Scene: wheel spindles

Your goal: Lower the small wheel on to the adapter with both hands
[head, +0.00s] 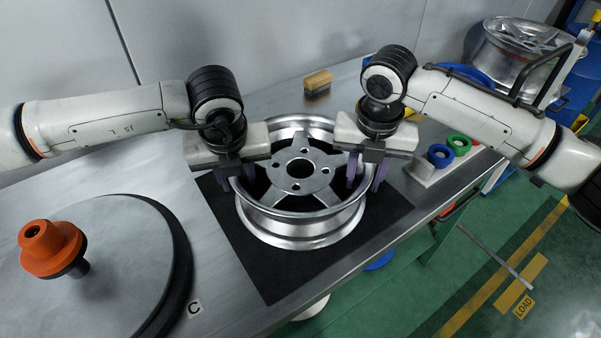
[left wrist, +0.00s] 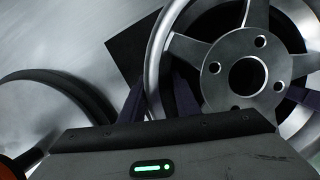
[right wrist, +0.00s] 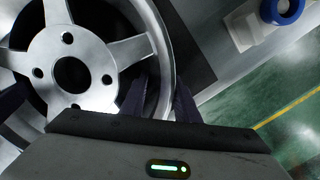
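The small wheel (head: 318,172), a silver five-spoke rim, lies flat on a black mat (head: 270,275), hub face up. The adapter, an orange cone (head: 50,248) on a dark stub, stands on a round grey disc at the left. My left gripper (head: 238,180) is at the wheel's left rim, fingers apart on either side of the rim wall; the wheel also shows in the left wrist view (left wrist: 190,50). My right gripper (head: 367,174) straddles the right rim the same way; the wheel shows in the right wrist view (right wrist: 110,50). Fingertip contact is hard to see.
The grey disc (head: 120,250) with a dark edge fills the table's left. A wooden-topped brush (head: 318,82) lies behind the wheel. A holder with blue (head: 440,155) and green (head: 459,144) rings is at right. The table edge drops to a green floor.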

